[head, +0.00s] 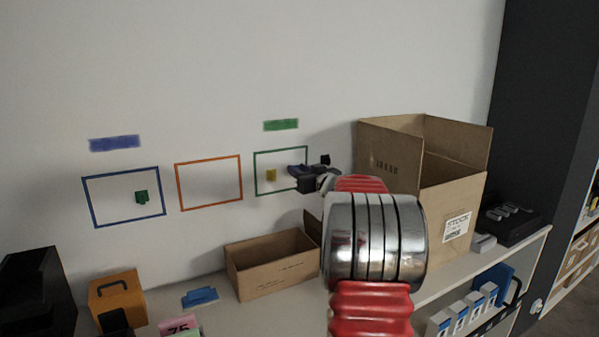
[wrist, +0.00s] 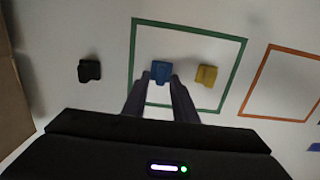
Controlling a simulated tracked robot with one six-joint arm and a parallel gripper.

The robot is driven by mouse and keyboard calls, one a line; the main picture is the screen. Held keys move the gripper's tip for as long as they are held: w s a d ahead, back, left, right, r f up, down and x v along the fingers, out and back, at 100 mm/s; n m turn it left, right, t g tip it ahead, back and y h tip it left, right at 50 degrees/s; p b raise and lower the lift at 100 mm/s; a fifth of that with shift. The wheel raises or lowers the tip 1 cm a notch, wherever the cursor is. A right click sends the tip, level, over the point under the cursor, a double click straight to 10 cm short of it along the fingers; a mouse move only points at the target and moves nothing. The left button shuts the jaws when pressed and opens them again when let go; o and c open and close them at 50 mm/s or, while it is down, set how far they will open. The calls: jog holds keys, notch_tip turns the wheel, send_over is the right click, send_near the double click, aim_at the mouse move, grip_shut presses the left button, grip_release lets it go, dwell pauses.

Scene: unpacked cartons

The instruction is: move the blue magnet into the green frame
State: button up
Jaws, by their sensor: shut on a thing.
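The blue magnet (wrist: 160,69) is between the fingertips of my gripper (wrist: 160,79) in the wrist view, and the gripper is shut on it. It shows within the outline of the green frame (wrist: 189,29), beside the yellow magnet (wrist: 207,75). I cannot tell whether it touches the wall. In the head view my gripper (head: 300,173) is at the right side of the green frame (head: 280,152), covering part of its edge. The blue magnet is hard to make out there. The yellow magnet (head: 271,175) is inside the frame, left of my gripper.
A black magnet (head: 325,159) is on the wall right of the green frame. The orange frame (head: 209,159) is empty; the blue frame (head: 122,174) holds a dark green magnet (head: 142,197). A large open carton (head: 460,205) and a low box (head: 272,279) stand below on the counter.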

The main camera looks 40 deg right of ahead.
jog(key=shift+w+d, duration=0.15)
jog(key=shift+w, duration=0.15)
dwell(0.4)
jog(key=o, duration=1.1)
jog(key=shift+o, duration=0.2)
jog(key=o, duration=0.5)
jog(key=v, duration=0.8)
jog(key=shift+f, duration=0.2)
dwell(0.6)
